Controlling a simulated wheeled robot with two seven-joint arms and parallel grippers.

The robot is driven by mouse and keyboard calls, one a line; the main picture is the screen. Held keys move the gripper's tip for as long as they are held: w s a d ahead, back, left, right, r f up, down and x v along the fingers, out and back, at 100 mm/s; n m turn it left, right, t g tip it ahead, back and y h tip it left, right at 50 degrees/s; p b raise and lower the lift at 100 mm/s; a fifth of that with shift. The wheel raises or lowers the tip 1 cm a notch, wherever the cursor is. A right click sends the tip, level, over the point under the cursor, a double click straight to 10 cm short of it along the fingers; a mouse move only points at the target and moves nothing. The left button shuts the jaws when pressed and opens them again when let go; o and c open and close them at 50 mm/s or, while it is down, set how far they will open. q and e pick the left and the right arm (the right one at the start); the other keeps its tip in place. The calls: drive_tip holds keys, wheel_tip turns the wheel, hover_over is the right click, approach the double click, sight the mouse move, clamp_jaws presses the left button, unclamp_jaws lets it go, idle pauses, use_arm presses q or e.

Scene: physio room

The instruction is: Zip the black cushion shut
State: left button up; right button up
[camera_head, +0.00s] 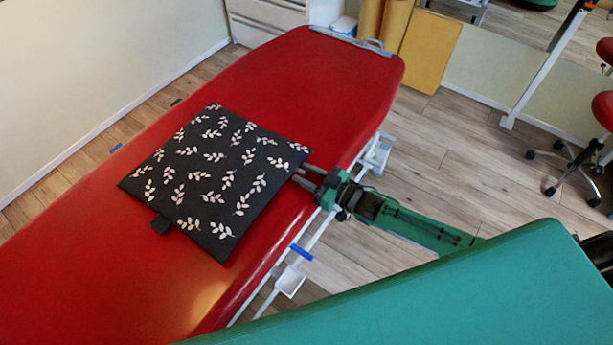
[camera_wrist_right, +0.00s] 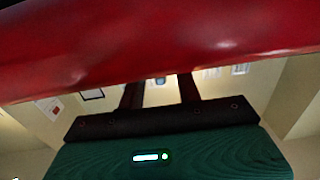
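The black cushion (camera_head: 214,180), printed with white leaves, lies flat on the red treatment table (camera_head: 330,75) in the head view. A small black tab (camera_head: 160,224) sticks out from its near left edge. No zip or slider can be made out. My right gripper (camera_head: 298,176) is at the cushion's right corner, low over the table's right side. Its two fingers are apart, with their tips at or just beside the corner; contact cannot be told. In the right wrist view, the fingers (camera_wrist_right: 160,92) are spread below a red surface that hides their tips. My left gripper is out of view.
A blue lever (camera_head: 301,252) and a white tray (camera_head: 290,281) sit beside the table's right edge. Yellow boards (camera_head: 430,52) stand at the back. Red wheeled stools (camera_head: 590,110) are at the far right. The table beyond the cushion is clear.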

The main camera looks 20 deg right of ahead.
drive_tip(key=shift+w, duration=0.1)
drive_tip(key=shift+a, duration=0.1)
drive_tip(key=shift+c, duration=0.4)
clamp_jaws()
drive_tip(key=shift+w+d, duration=0.4)
drive_tip(key=shift+d, duration=0.05)
drive_tip(key=shift+o, duration=0.4)
unclamp_jaws()
